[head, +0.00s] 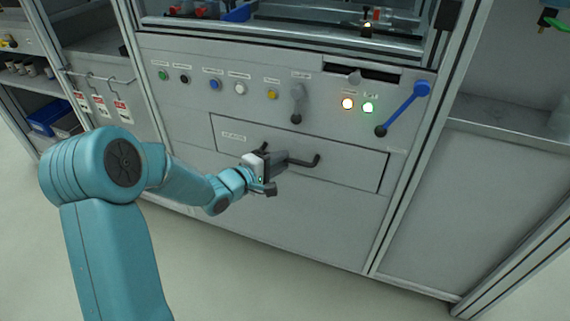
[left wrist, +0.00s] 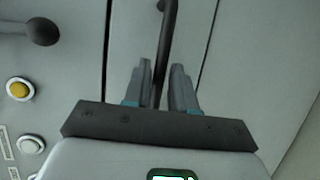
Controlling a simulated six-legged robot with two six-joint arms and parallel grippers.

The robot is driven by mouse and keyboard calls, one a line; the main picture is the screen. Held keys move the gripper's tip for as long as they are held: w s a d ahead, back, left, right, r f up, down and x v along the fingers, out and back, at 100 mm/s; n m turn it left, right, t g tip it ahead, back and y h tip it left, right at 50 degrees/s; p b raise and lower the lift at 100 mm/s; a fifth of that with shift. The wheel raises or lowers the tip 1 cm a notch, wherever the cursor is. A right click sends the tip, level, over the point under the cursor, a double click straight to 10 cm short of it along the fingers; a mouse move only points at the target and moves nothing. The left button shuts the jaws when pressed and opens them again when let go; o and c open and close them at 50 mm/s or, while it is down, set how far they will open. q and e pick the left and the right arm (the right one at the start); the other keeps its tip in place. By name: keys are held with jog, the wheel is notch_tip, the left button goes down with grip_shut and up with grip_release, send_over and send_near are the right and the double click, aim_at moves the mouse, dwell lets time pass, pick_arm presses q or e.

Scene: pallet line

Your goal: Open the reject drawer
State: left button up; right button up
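The reject drawer (head: 350,175) is a wide grey panel low in the cabinet front, with a small label at its upper left. Its front looks flush with the cabinet, so it appears shut. Its dark bar handle (head: 303,162) runs across the front, its left part covered by my left gripper (head: 277,163). In the left wrist view my left gripper (left wrist: 161,80) has its two fingers apart, and the handle (left wrist: 168,25) runs between them. A gap seems to remain beside the bar; firm contact cannot be seen. My right gripper is in neither view.
Above the drawer are several coloured buttons (head: 214,85), a grey lever (head: 297,103), two lit lamps (head: 348,104) and a blue-handled lever (head: 402,109). Hooks with red-and-white tags (head: 101,104) hang at the left. The floor (head: 270,285) before the drawer looks clear.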

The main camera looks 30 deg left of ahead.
pick_arm(q)
jog(key=shift+x, duration=1.2)
grip_shut()
